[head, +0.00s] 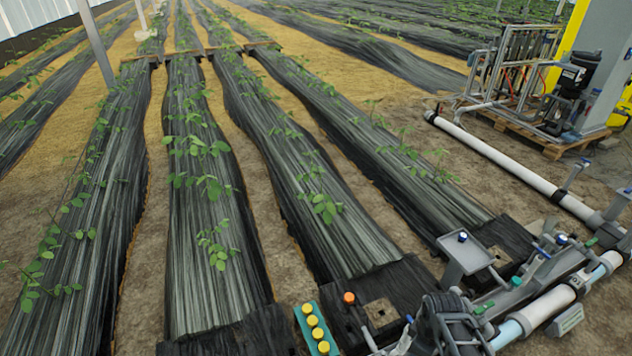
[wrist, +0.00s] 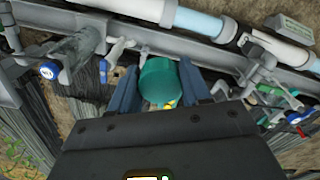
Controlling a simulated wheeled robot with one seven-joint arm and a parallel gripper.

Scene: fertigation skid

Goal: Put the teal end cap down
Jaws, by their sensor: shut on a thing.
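The teal end cap (wrist: 160,76) is in the wrist view, between the two blue fingers of my gripper (wrist: 158,86). The fingers are shut on it, one at each side. A small yellow patch shows just below the cap, and I cannot tell what it is. The cap is in front of the grey rail (wrist: 205,52) and the pipework in this view. I cannot tell from the picture whether it touches anything beneath. In the head view I cannot make out the held cap.
A teal tray with yellow caps (head: 311,321) lies at the front, beside an orange cap (head: 348,297). A grey stand with a blue-topped piece (head: 466,258) and white pipework (head: 548,304) are at the right. Black-covered crop rows (head: 290,190) fill the left and middle.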

